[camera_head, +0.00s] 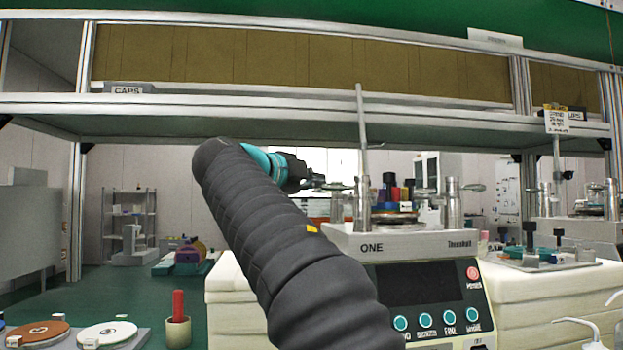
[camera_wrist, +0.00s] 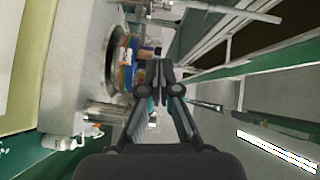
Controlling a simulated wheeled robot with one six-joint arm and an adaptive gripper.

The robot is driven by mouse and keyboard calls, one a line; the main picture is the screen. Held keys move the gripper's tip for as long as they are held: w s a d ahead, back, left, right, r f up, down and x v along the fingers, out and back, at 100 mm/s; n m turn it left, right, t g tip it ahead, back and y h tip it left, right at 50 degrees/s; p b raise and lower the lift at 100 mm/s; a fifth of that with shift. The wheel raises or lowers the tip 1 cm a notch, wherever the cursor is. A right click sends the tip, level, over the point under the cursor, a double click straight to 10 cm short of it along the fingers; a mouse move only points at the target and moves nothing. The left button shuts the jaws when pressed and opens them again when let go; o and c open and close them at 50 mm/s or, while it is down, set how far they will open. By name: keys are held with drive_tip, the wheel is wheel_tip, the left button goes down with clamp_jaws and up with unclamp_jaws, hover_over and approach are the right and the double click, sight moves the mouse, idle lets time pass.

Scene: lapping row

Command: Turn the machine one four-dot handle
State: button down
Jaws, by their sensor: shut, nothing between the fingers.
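Machine one (camera_head: 400,243), a pale box marked ONE, stands right of centre with a dark panel and teal buttons below. Metal posts and clear knob-like parts rise around its round plate (camera_head: 393,217); one post (camera_head: 363,205) is nearest my gripper (camera_head: 318,183). I cannot make out any four-dot mark, so I cannot tell which part is that handle. My gripper is at the upper left of the machine top, seen small and partly behind my arm. In the wrist view my gripper (camera_wrist: 160,72) is shut and empty, with the round plate (camera_wrist: 110,62) and a metal post (camera_wrist: 104,112) to its left.
Colored bottles (camera_head: 392,190) show above the plate. A tall rod (camera_head: 362,130) rises to the shelf edge (camera_head: 250,108) above. A second machine (camera_head: 590,228) stands at right. Discs (camera_head: 107,334) and a red-handled pot (camera_head: 178,328) are at lower left.

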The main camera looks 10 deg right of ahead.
drive_tip(key=p+x, duration=0.1)
drive_tip(key=x, duration=0.5)
drive_tip(key=shift+w+d, duration=0.2)
drive_tip(key=shift+d, duration=0.05)
drive_tip(key=shift+w+a+f+p, duration=0.2)
drive_tip(key=shift+w+a+p, duration=0.35)
drive_tip(key=shift+w, duration=0.25)
drive_tip(key=shift+w+a+f+p, duration=0.2)
drive_tip(key=shift+w+a+p, duration=0.1)
drive_tip(key=shift+w+a, duration=0.4)
drive_tip(key=shift+w+d, duration=0.15)
drive_tip(key=shift+d, duration=0.05)
